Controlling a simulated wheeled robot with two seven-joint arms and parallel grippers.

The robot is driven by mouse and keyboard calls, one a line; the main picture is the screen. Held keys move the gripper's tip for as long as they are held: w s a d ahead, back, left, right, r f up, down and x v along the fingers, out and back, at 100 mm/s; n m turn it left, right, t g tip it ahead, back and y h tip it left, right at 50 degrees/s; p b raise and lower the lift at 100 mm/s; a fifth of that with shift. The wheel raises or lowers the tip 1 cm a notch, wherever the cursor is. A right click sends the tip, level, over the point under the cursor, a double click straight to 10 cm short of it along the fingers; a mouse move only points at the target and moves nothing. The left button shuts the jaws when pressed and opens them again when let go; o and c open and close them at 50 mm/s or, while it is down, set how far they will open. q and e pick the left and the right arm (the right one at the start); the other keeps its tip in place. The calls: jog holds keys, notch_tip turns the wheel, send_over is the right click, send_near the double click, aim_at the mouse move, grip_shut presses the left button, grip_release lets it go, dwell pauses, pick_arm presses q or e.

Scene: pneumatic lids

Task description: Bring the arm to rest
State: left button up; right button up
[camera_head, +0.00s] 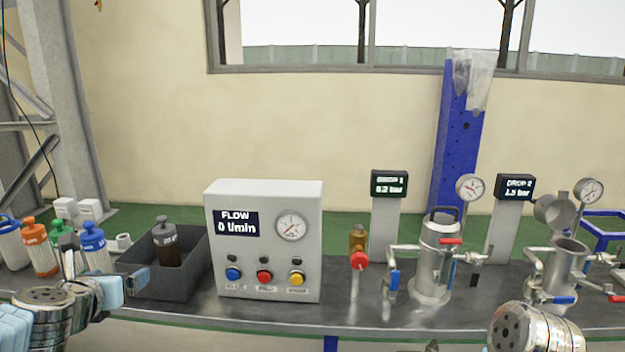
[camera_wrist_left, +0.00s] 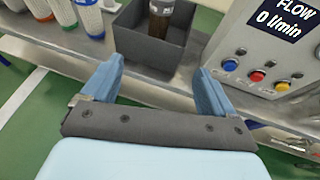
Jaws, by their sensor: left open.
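My left gripper (camera_head: 106,272) is at the lower left of the head view, at the front edge of the bench. In the left wrist view its two blue fingers (camera_wrist_left: 160,82) are spread wide with nothing between them. Beyond them is a dark grey bin (camera_head: 190,286) holding a dark brown bottle (camera_head: 168,250), apart from the fingers; the bin also shows in the left wrist view (camera_wrist_left: 128,40). A metal link of my right arm shows at the lower right of the head view; the right gripper is not seen.
Several coloured-cap bottles (camera_head: 40,248) stand left of the bin. The flow panel (camera_head: 265,262) reads 0 l/min. A red-knobbed valve (camera_head: 359,260) and two steel vessels stand to its right; the left vessel (camera_head: 436,262) looks closed, the right one (camera_head: 568,262) has its lid raised.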

pick_arm(q)
jog(key=d+f+m+g+h+p, duration=0.1)
jog(key=d+f+m+g, duration=0.1)
jog(key=d+f+m, duration=0.5)
jog(key=d+f+m+g+h, duration=0.15)
jog(key=f+m, duration=0.35)
jog(key=f, duration=0.7)
jog(key=d+f+m+g+h+p, duration=0.1)
jog(key=d+f+m+g, duration=0.25)
jog(key=f+m, duration=0.45)
jog(key=s+d+f+m+g+h, duration=0.1)
jog(key=s+d+f+m+g, duration=0.1)
jog(key=s+d+f+m, duration=0.4)
jog(key=s+d+f+m+g+h+p, duration=0.1)
jog(key=s+d+f+m+g, duration=0.2)
jog(key=s+d+f+m, duration=0.3)
jog(key=s+f+m, duration=0.2)
jog(key=s+f, duration=0.2)
jog(key=s, duration=0.1)
jog(key=shift+f+p, duration=0.25)
jog(key=shift+p, duration=0.05)
